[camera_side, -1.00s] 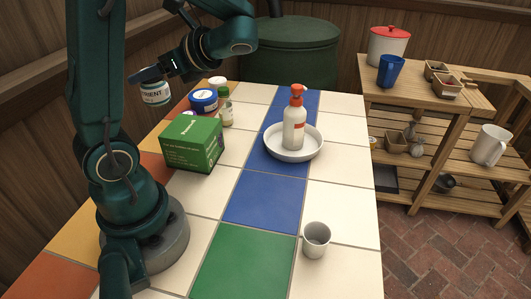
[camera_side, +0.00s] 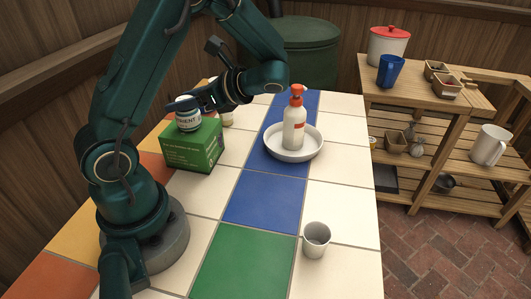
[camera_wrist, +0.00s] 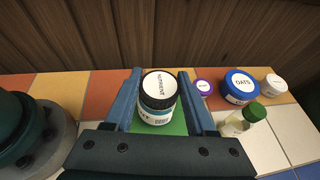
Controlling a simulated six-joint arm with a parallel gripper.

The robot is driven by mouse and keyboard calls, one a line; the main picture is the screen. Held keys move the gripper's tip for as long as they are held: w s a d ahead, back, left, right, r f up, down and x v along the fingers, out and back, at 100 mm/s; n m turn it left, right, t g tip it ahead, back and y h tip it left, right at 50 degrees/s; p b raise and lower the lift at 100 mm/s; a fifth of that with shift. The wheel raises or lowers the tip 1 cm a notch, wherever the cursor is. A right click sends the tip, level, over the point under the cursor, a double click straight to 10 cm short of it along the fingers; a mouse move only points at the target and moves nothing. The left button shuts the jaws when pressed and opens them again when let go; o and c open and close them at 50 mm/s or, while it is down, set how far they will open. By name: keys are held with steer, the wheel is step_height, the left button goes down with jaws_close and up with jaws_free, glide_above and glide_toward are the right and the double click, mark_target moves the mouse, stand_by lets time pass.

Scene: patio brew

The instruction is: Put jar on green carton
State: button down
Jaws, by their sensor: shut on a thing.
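The jar (camera_side: 188,117) has a white and teal body with a nutrient label and a dark rim around a white lid top. My gripper (camera_side: 186,104) is shut on it. The jar is upright over the top of the green carton (camera_side: 193,148), near its left part. I cannot tell whether its base touches the carton. In the wrist view the jar (camera_wrist: 158,92) sits between my two blue fingers, with the carton's green top (camera_wrist: 158,127) below it.
A blue-lidded oats jar (camera_wrist: 240,85), a small purple-lidded jar (camera_wrist: 204,87), a white-lidded jar (camera_wrist: 273,86) and a green-capped bottle (camera_wrist: 243,120) stand close by. A spray bottle (camera_side: 294,130) stands in a white dish (camera_side: 313,152). A grey cup (camera_side: 316,239) stands near the front.

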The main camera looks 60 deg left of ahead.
steer(key=shift+c, duration=1.1)
jaws_free()
steer(key=shift+f, duration=0.1)
steer(key=v, duration=0.7)
steer(key=s+d+n+t+h, duration=0.3)
steer(key=d+n+t+h, duration=0.7)
steer(key=d+t, duration=0.3)
steer(key=shift+s+d+n+h, duration=0.25)
steer(key=shift+d+n+h, duration=0.15)
steer(key=shift+d, duration=1.05)
